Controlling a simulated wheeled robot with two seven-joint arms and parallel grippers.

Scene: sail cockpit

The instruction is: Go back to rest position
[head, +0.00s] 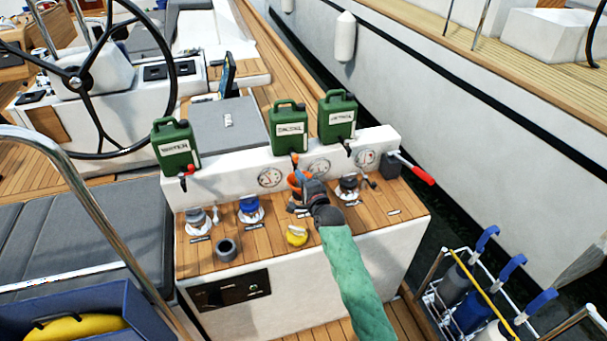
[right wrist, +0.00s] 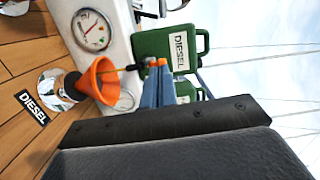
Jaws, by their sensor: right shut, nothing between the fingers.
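My right gripper (head: 304,182) is over the wooden console top, on an arm with a green sleeve. The orange funnel (right wrist: 101,80) stands in the filler beside the DIESEL label (right wrist: 32,108). In the head view the funnel (head: 295,180) is partly hidden behind my gripper. The green diesel can (head: 289,130) stands upright on the white ledge behind; it also shows in the right wrist view (right wrist: 165,47). My left gripper is not in view.
A green water can (head: 175,146) and a petrol can (head: 337,118) stand on the ledge (head: 240,169). Grey, blue and yellow caps are on the console (head: 265,222). A red-handled lever (head: 415,171) sticks out at right. A steel rail (head: 85,170) curves at left.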

